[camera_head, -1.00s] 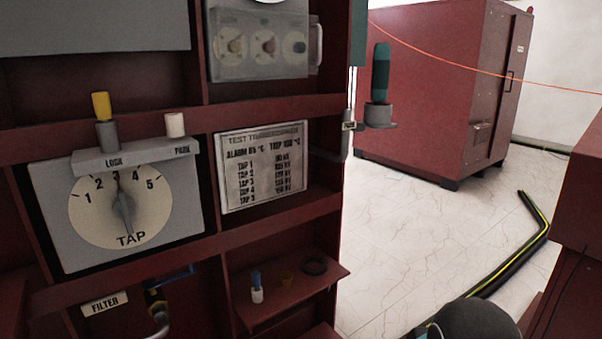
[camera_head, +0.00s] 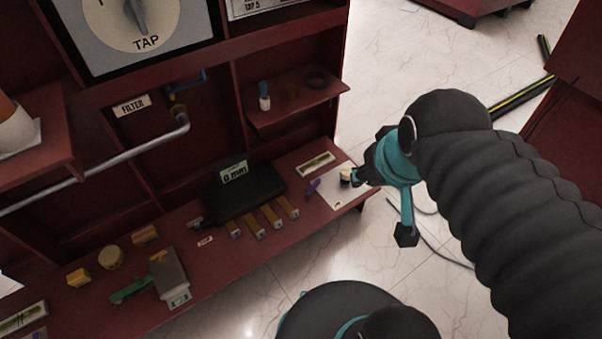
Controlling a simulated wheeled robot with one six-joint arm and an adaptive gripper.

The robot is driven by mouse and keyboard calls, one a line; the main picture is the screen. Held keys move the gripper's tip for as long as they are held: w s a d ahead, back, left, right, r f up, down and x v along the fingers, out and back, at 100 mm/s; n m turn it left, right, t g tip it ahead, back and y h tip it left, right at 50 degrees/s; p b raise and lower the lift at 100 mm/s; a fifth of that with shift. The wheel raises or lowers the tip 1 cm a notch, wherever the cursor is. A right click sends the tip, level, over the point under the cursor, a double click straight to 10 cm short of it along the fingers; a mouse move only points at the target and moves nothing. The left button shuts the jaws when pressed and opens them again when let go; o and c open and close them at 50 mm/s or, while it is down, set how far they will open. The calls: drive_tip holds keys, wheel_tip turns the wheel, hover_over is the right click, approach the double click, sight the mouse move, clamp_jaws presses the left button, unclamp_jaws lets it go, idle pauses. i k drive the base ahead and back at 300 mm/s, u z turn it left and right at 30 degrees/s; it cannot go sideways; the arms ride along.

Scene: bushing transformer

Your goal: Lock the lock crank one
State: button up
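The tap dial (camera_head: 135,22) on its grey plate shows at the top left, cut off by the frame edge. Its LOCK and PARK pegs are out of view above. My gripper (camera_head: 362,178), at the end of my dark arm with a teal wrist, is low at the right end of the lower shelf. Its tip is close beside a small cream and black cylinder (camera_head: 346,175) on a white card. I cannot tell whether it touches or holds the cylinder, or how far its fingers are apart.
The lower red shelf (camera_head: 222,262) holds a black case (camera_head: 243,192), several brass-coloured blocks and a grey tool with a green handle (camera_head: 150,282). A grey pipe (camera_head: 110,160) crosses the left side. A small shelf (camera_head: 292,108) juts out above.

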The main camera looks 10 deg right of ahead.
sight(313, 185)
drive_tip(key=u, duration=0.1)
drive_tip(key=k, duration=0.85)
drive_tip(key=z, duration=0.35)
